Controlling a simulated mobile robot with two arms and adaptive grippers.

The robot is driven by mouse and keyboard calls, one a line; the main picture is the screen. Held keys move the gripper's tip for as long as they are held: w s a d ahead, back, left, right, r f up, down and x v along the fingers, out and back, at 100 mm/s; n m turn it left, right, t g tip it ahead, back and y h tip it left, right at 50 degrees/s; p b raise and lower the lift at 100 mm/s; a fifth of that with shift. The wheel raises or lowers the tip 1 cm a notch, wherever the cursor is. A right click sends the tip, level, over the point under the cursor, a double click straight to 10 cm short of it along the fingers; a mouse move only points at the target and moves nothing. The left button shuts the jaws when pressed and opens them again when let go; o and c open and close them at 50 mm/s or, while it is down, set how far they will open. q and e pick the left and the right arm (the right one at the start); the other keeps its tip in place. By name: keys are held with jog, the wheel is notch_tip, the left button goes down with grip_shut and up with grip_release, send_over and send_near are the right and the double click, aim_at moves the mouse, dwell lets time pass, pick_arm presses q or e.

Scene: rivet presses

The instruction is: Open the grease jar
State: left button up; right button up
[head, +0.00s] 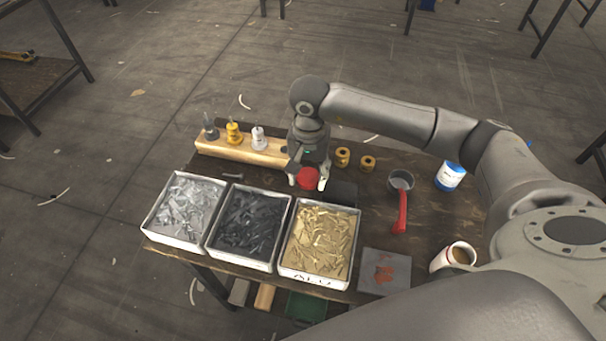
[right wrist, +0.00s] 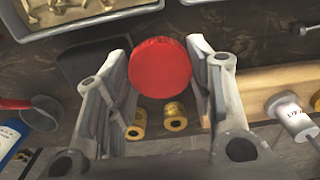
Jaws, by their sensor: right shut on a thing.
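My right gripper (head: 309,182) is shut on a round red lid (head: 307,176) over the middle of the workbench, behind the tray of brass rivets. In the right wrist view the red lid (right wrist: 160,66) sits between the two fingers, its flat round face showing. I take it to be the grease jar's lid. The jar body is hidden, so I cannot tell whether the lid is still on it or apart from it. My left gripper is not in view.
Three rivet trays (head: 279,237) line the bench front. A wooden block (head: 262,153) with several tools stands at the back left. Two brass rings (head: 343,156), a grey cup with a red handle (head: 401,213), a blue-white can (head: 450,177) and a mug (head: 440,262) stand right.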

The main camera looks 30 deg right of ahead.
aim_at(302, 175)
jog(key=w+f, duration=0.2)
jog(key=shift+w+a+f, duration=0.15)
jog(key=shift+f, duration=0.2)
jog(key=shift+f+p, duration=0.4)
jog(key=shift+p, duration=0.15)
notch_tip(302, 175, down, 2)
jog(key=shift+w+f+p, duration=0.1)
jog(key=shift+p, duration=0.35)
jog(key=shift+f, duration=0.15)
jog(key=shift+f, duration=0.1)
jog(key=shift+f+b, duration=0.15)
jog(key=shift+b, duration=0.2)
jog(key=o, duration=0.9)
jog(key=shift+c, duration=0.2)
